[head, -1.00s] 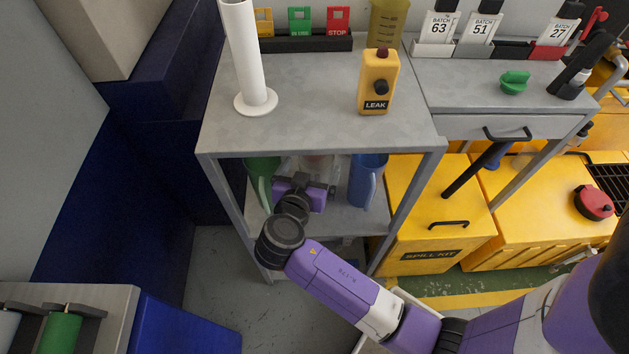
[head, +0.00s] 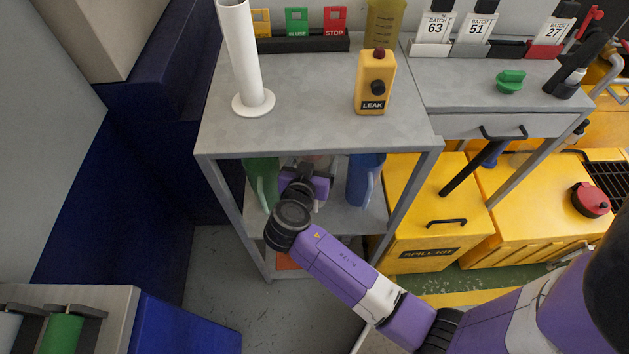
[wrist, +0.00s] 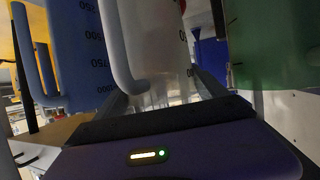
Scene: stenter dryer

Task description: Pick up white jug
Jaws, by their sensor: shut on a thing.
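The white jug (wrist: 148,45) stands at the centre of the wrist view, translucent, with its handle toward the camera and measuring marks on its side. My gripper (wrist: 162,88) has a finger on each side of the jug's lower part and is shut on it. In the head view, my gripper (head: 308,184) reaches into the shelf below the grey tabletop. It and the shelf top hide most of the jug there. I cannot tell whether the jug's base touches the shelf.
A blue jug (head: 363,180) and a green jug (head: 262,180) stand close on either side. The grey tabletop (head: 310,110) is just above, with shelf legs at the sides. A yellow LEAK box (head: 375,82) and a white tube stand on top.

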